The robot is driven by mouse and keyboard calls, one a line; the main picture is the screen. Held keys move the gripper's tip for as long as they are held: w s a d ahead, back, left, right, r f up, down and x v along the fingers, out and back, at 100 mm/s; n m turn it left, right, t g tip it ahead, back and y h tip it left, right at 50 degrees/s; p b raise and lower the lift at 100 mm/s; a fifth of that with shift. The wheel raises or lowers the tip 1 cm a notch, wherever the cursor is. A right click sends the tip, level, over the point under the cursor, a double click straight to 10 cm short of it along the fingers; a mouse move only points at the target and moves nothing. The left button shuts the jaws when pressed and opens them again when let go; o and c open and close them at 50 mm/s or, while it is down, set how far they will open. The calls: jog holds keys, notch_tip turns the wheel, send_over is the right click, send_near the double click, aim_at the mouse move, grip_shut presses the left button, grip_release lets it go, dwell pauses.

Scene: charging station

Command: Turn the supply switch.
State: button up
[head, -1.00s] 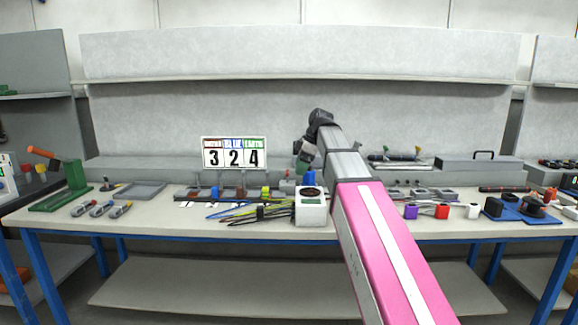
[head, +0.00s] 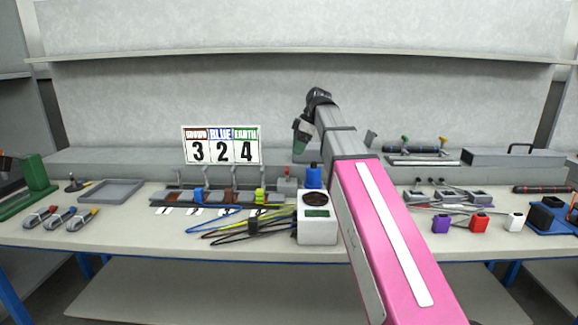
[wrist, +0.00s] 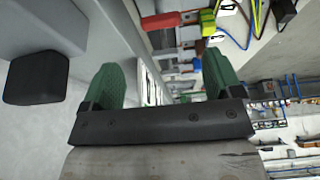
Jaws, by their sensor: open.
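A small grey box with a red part on top (head: 287,184) stands at the right end of the terminal row on the bench; it may be the supply switch, but its setting is too small to read. In the wrist view a red part (wrist: 160,21) shows at the top, beyond and between my fingers. My gripper (wrist: 162,62) has two green fingers spread apart with nothing between them. In the head view my gripper (head: 301,135) hangs in front of the back panel, above the bench, apart from the box.
A terminal row (head: 215,197) with brown, blue and green-yellow parts sits under a number sign (head: 221,145). Loose wires (head: 245,225), a white box (head: 317,226) and a blue cylinder (head: 313,176) stand nearby. A dark block (wrist: 35,78) shows left in the wrist view.

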aim_at(288, 168)
jog(key=x, duration=0.9)
jog(key=c, duration=0.9)
